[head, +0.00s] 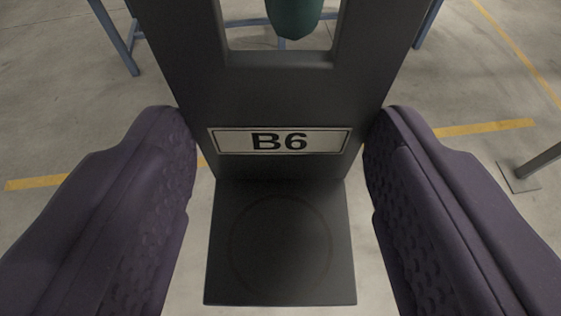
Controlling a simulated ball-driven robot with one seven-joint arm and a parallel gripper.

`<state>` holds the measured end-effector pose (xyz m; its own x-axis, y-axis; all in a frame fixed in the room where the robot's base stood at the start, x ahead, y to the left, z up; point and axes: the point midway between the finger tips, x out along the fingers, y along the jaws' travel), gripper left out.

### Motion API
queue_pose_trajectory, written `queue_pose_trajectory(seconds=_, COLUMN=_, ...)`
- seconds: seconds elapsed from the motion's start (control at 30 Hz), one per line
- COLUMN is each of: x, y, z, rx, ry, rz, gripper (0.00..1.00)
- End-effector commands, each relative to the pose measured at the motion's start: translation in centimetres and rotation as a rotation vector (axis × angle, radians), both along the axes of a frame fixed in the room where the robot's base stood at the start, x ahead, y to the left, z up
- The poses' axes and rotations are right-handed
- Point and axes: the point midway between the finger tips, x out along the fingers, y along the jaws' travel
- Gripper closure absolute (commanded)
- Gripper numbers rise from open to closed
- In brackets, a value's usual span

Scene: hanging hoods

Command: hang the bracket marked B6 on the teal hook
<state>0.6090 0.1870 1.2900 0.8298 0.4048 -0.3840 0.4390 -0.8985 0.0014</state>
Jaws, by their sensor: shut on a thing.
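The bracket marked B6 (281,95) is a dark grey upright plate with a square foot (280,245) projecting toward me at its lower end. A pale label reading B6 (279,141) is on the plate. A window-like opening is near its top; the bracket's upper edge is out of view. My gripper (280,150) has two purple padded fingers shut on the plate's left and right edges at label height. The rounded teal end of the teal hook (293,14) shows in the opening. I cannot tell whether the hook touches the bracket.
A concrete floor (480,75) with yellow lines (485,128) lies below. Blue-grey legs of a frame (115,38) stand at the upper left, with another at the upper right. A grey post on a foot plate (518,176) is at the right edge.

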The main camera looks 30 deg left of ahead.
Motion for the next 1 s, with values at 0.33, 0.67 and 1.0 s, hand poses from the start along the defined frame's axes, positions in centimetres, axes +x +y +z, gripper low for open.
queue_pose_trajectory(seconds=0.33, x=0.0, y=0.0, z=-0.6, rx=0.001, ry=-0.003, rz=0.0, gripper=0.89)
queue_pose_trajectory(seconds=0.67, x=0.0, y=0.0, z=-1.1, rx=0.001, ry=-0.003, rz=0.0, gripper=0.89)
queue_pose_trajectory(seconds=1.0, x=0.0, y=0.0, z=-1.7, rx=0.001, ry=-0.003, rz=0.0, gripper=0.89)
